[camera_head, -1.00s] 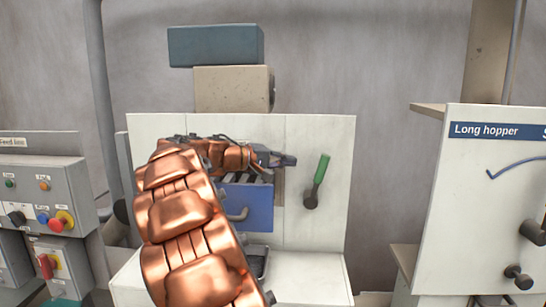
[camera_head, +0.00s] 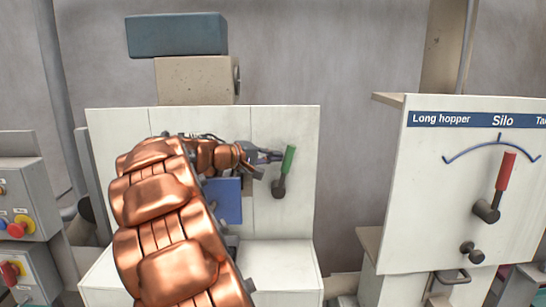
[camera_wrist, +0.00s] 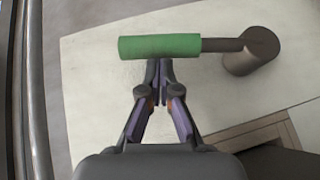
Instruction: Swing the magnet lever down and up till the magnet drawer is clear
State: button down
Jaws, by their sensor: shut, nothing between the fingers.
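The magnet lever has a green handle (camera_head: 288,160) on a dark pivot on the white panel, and it points up with a slight lean to the right. In the wrist view the green handle (camera_wrist: 160,46) lies across the picture just ahead of the fingertips. My gripper (camera_head: 278,156) is shut and empty, its tips close beside the handle; whether they touch it I cannot tell. The blue magnet drawer (camera_head: 226,200) sits in the panel left of the lever, partly hidden behind my arm. Its inside is not visible.
A white board (camera_head: 435,180) at the right carries a red lever (camera_head: 505,172) and the labels "Long hopper" and "Silo". Grey control boxes (camera_head: 28,200) with buttons stand at the left. The wall space between panel and board is free.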

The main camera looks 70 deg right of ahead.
jog(key=shift+s, duration=0.1)
jog(key=shift+s+d+m+t+y+b, duration=0.25)
jog(key=shift+s+t+y, duration=0.1)
jog(key=shift+s, duration=0.1)
jog(key=shift+s+d+m+t+y+b, duration=0.25)
jog(key=shift+s+t+y, duration=0.1)
jog(key=shift+s, duration=0.1)
jog(key=s, duration=0.1)
jog(key=s+d+t+y, duration=0.1)
jog(key=s+m+t+b, duration=0.1)
jog(key=shift+d+f+y, duration=0.15)
jog(key=shift+f+y, duration=0.15)
jog(key=shift+f, duration=0.1)
jog(key=shift+s+d+f+m+t+y+b, duration=0.15)
jog(key=shift+s+d+f+m+t+y, duration=0.15)
jog(key=shift+s+t, duration=0.2)
jog(key=shift+s+d+f+m+t+y+b, duration=0.15)
jog(key=shift+s+f+m+t+y, duration=0.15)
jog(key=shift+s+t, duration=0.2)
jog(key=shift+s+d+f+m+t+y+b, duration=0.1)
jog(key=shift+s+d+f+m+t+y, duration=0.1)
jog(key=shift+s+f+t+y, duration=0.3)
jog(key=shift+r, duration=0.2)
